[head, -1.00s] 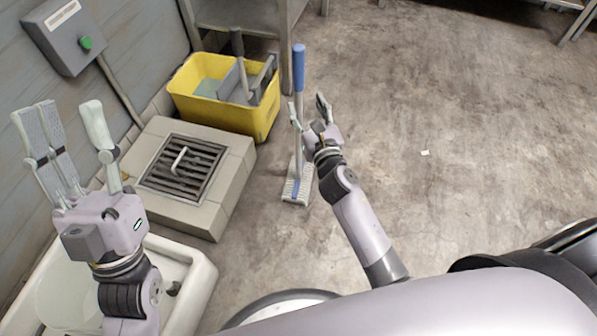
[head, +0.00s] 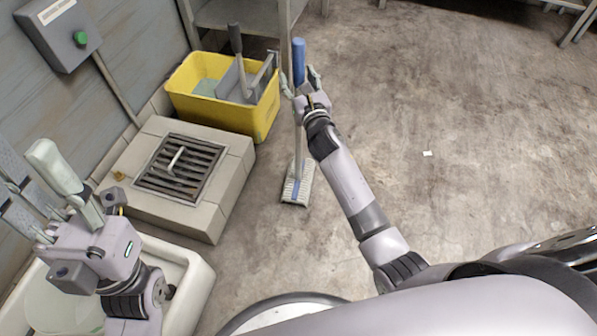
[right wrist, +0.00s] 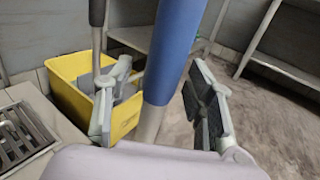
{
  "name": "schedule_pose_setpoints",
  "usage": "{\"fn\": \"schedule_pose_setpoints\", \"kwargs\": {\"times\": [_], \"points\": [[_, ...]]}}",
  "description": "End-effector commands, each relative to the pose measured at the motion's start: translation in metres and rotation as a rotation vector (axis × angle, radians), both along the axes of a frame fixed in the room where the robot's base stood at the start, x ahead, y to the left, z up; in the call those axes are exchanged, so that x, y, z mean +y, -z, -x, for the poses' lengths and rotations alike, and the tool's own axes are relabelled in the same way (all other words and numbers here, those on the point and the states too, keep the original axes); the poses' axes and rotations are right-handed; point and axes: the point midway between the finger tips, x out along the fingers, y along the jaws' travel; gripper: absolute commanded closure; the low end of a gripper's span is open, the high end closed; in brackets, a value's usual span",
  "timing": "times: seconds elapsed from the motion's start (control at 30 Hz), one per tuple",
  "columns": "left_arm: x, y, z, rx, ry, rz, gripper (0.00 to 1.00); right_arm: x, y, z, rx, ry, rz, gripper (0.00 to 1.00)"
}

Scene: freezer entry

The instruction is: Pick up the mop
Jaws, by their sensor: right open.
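The mop stands upright on the floor, with a blue grip (head: 299,62) on a grey pole and a flat white head with a blue stripe (head: 297,186). My right gripper (head: 300,82) is open at the lower part of the blue grip, with a finger on each side. In the right wrist view the blue grip (right wrist: 176,45) rises between the open fingers (right wrist: 160,105), and neither finger visibly touches it. My left gripper (head: 45,190) is open and empty at the left, over the white basin, partly cut off by the picture's edge.
A yellow mop bucket (head: 215,108) with a wringer stands left of the mop. A raised floor drain with a grate (head: 180,168) lies nearer. A white basin (head: 185,265) is at lower left. A metal shelf (head: 240,15) stands behind.

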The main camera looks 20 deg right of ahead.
Motion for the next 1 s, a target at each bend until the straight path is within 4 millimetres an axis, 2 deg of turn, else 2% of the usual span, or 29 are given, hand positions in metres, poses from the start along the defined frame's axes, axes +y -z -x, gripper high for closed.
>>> {"fn": "schedule_pose_setpoints", "kwargs": {"times": [0.07,0.77,1.0], "points": [[0.0000,-0.0002,0.0000,0.001,0.000,0.000,0.60,0.0001,-0.0002,0.0002,0.000,0.000,0.000,0.52],[-0.0002,0.0001,-0.0003,0.002,0.001,0.000,0.60,0.0002,-0.0001,0.0006,0.000,0.000,-0.001,0.98],[-0.0001,0.0002,-0.0003,0.002,0.000,-0.001,0.60,0.0002,0.0000,0.0006,0.000,0.000,-0.001,1.00]]}}
